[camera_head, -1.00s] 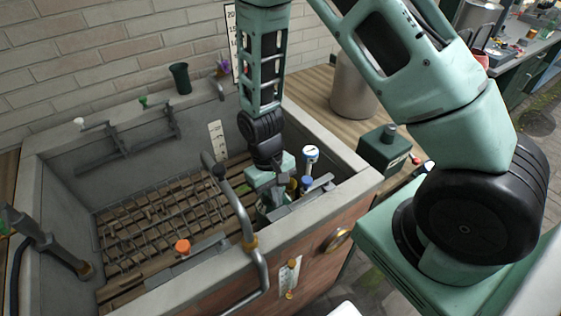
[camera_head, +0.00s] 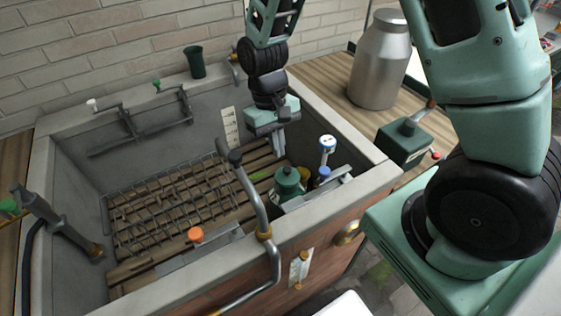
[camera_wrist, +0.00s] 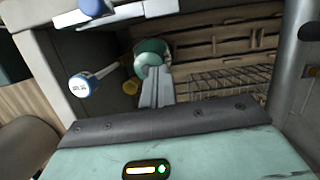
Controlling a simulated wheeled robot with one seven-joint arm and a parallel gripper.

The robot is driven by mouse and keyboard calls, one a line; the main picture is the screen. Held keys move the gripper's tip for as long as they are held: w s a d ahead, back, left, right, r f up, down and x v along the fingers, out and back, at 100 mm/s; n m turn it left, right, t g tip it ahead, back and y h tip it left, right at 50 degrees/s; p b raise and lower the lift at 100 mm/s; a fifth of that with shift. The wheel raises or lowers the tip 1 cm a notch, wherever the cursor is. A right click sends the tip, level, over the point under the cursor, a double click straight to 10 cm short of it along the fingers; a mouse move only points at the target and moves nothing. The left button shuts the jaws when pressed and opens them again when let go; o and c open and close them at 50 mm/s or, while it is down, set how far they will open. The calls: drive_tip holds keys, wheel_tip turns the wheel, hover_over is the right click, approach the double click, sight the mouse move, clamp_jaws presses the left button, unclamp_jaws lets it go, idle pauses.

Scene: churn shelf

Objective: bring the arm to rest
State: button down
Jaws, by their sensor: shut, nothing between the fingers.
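My gripper (camera_head: 279,143) hangs from my arm over the right part of the stone sink, its fingers pointing down and shut with nothing held. In the wrist view my gripper's fingers (camera_wrist: 156,90) are together, and a green round-topped container (camera_wrist: 151,52) shows just beyond their tips. In the head view the same green container (camera_head: 287,183) stands in the sink's right front corner, below the gripper and apart from it. My arm is bent, with its upper part at the right of the head view.
The stone sink (camera_head: 63,253) has slatted wood and a wire rack (camera_head: 165,205) inside. Beside the green container are a white-topped brush (camera_head: 327,145) and a blue-capped item (camera_head: 323,174). A curved pipe (camera_head: 250,195) rises at the front. A metal churn (camera_head: 379,62) and green box (camera_head: 404,143) stand right.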

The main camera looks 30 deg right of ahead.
drive_tip(key=shift+w+r, duration=0.1)
drive_tip(key=shift+r, duration=0.45)
drive_tip(key=s+a+r+n+t, duration=0.1)
drive_tip(key=s+a+r+n, duration=0.2)
drive_tip(key=s, duration=0.6)
drive_tip(key=s+a+r+n+t, duration=0.1)
drive_tip(key=s+a+r+n, duration=0.3)
drive_tip(key=s+a+r, duration=0.3)
wheel_tip(320, 180, up, 2)
drive_tip(key=shift+s+a+r+t+y, duration=0.2)
drive_tip(key=shift+s+t+y, duration=0.15)
drive_tip(key=shift+s, duration=0.7)
